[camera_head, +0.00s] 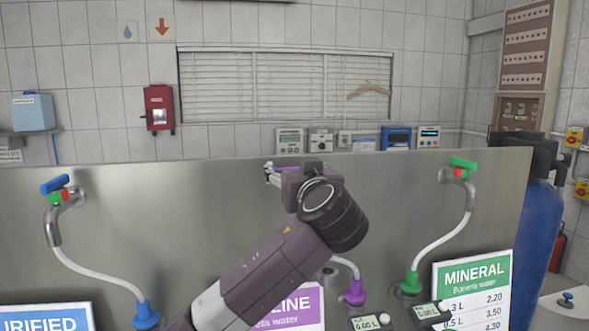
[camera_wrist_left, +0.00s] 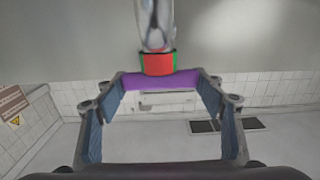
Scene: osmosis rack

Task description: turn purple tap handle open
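The purple tap handle (camera_wrist_left: 160,79) is a short flat bar, seen crosswise in the left wrist view. Behind it are a red block with green edges (camera_wrist_left: 158,63) and the shiny metal tap body (camera_wrist_left: 155,25). My left gripper (camera_wrist_left: 161,82) has its blue-padded fingers spread wide, one at each end of the handle. I cannot tell whether the fingertips touch it. In the head view, my left gripper (camera_head: 275,172) is at the middle of the steel panel, and a sliver of the purple handle (camera_head: 288,168) shows there. My wrist hides most of this tap. My right gripper is out of view.
The steel panel (camera_head: 130,225) carries a blue-handled tap (camera_head: 55,184) at left and a green-handled tap (camera_head: 463,163) at right, each with a white hose. Price signs, including MINERAL (camera_head: 474,295), stand in front. A blue tank (camera_head: 538,225) is at right.

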